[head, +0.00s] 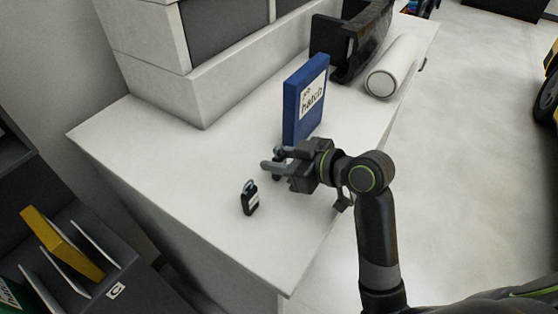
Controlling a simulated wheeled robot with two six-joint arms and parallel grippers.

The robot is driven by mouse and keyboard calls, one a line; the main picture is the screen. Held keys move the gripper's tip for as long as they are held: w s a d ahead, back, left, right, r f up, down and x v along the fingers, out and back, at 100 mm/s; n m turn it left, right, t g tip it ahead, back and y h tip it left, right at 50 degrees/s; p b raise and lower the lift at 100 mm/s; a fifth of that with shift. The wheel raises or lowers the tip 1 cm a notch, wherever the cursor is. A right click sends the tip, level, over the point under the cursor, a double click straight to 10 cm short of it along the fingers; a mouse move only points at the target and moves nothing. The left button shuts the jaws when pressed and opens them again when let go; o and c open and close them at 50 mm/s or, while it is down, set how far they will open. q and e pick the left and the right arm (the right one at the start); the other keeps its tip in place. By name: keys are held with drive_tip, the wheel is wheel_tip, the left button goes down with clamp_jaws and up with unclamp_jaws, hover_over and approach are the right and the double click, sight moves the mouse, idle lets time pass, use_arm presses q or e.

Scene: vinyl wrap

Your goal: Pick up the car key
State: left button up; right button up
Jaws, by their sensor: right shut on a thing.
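My right gripper (271,160) is over the white counter (215,135), in front of the blue box. It is shut on a small dark thing (277,177) that is mostly hidden by the fingers; it may be the car key, but I cannot tell for sure. A small black object (250,202) with a metal loop on top and a pale label stands on the counter to the lower left of the gripper, apart from it. It looks like a padlock or a key fob. My left gripper is not in view.
A blue box with a white label (304,100) stands upright behind the gripper. A white roll (391,80) and a black holder (357,45) are farther back. A dark shelf with a yellow folder (62,243) is at lower left. The counter's front left is clear.

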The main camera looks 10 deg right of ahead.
wheel_tip(320, 180, up, 10)
idle(0.5)
idle(0.7)
